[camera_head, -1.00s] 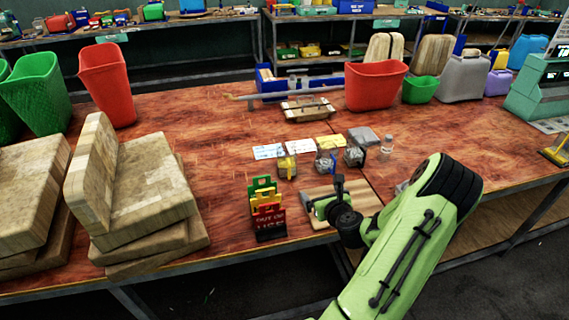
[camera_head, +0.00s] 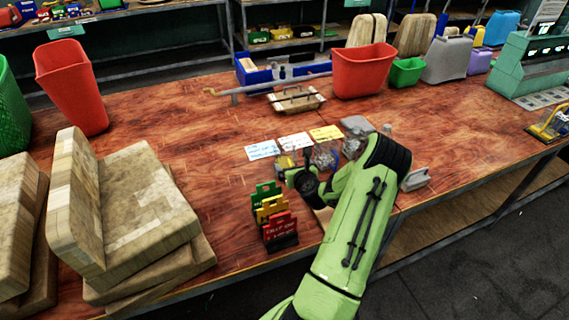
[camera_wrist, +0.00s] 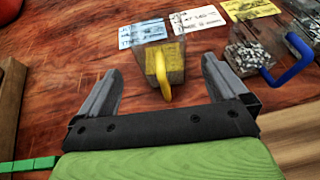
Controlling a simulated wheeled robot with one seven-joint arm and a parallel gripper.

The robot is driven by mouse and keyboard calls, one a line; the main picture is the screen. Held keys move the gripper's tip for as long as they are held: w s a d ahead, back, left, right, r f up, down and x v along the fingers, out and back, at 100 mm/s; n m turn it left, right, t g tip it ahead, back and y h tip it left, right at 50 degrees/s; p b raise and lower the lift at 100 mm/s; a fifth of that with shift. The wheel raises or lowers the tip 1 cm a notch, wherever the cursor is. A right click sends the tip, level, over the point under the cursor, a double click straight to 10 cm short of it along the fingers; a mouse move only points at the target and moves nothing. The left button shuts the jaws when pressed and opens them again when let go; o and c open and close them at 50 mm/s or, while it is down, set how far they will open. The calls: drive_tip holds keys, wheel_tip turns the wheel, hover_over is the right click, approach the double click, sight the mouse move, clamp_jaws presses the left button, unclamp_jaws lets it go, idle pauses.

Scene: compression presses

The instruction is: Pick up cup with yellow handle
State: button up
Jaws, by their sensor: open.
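The cup with the yellow handle (camera_wrist: 164,66) stands upright on the table between and just ahead of my open fingers in the wrist view. Its yellow handle faces my gripper. My gripper (camera_wrist: 162,88) is open and empty, with one finger left of the cup and the other right of it, apart from it. In the head view the cup (camera_head: 285,160) is partly hidden behind my gripper (camera_head: 291,172). A clear cup with a blue handle (camera_wrist: 252,55) and metal bits inside stands to its right in the wrist view.
Blue (camera_head: 262,150), white and yellow (camera_head: 326,133) cards lie behind the cups. Green, yellow and red sign holders (camera_head: 280,230) stand in front, left of my arm. Wooden boards (camera_head: 140,205) are stacked at left. A red bin (camera_head: 362,70) stands behind.

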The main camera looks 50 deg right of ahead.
sight(288, 160)
drive_tip(key=x, duration=0.6)
drive_tip(key=shift+w+d, duration=0.25)
drive_tip(key=shift+w, duration=0.05)
drive_tip(key=shift+s, duration=0.1)
drive_tip(key=c, duration=1)
drive_tip(key=shift+r, duration=0.15)
drive_tip(key=shift+c, duration=0.2)
wheel_tip(288, 160, up, 18)
drive_tip(key=p, duration=0.3)
